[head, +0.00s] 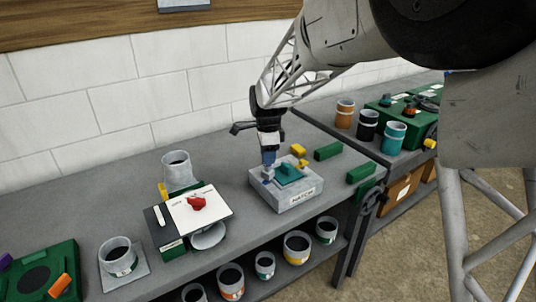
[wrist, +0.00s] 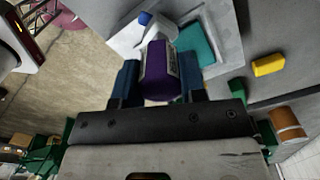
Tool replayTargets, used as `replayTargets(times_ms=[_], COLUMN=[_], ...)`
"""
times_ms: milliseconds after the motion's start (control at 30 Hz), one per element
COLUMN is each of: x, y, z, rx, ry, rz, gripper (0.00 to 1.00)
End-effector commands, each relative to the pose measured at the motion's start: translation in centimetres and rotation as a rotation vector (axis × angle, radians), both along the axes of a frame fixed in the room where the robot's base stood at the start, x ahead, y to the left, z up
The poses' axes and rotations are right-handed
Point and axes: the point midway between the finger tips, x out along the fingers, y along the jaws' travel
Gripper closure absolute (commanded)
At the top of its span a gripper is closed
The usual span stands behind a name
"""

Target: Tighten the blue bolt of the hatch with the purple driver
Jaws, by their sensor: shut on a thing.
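My gripper (head: 268,157) is over the grey hatch box (head: 289,199), which stands on the bench with a teal hatch (head: 289,174) on top. In the wrist view my gripper (wrist: 159,76) has its blue fingers shut on the purple driver (wrist: 156,71), one on each side. The blue bolt (wrist: 146,18) shows just beyond the driver, beside the teal hatch (wrist: 196,44). The driver's tip is hidden, so I cannot tell whether it touches the bolt. In the head view my gripper hides the driver.
A white-topped device with a red knob (head: 196,202) stands left. Several cups sit on the shelf below. Bare bench lies between the device and the box.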

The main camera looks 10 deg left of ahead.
Motion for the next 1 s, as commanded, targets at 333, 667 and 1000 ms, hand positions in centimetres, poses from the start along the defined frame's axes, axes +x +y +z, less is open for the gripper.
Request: replayTargets(times_ms=[333, 667, 1000], x=[0.01, 0.01, 0.01], y=[0.00, 0.00, 0.00], z=[0.02, 0.03, 0.03], rx=[0.000, 0.000, 0.000], ry=[0.000, 0.000, 0.000], rz=[-0.091, -0.288, -0.300], gripper=[0.85, 0.85, 0.85])
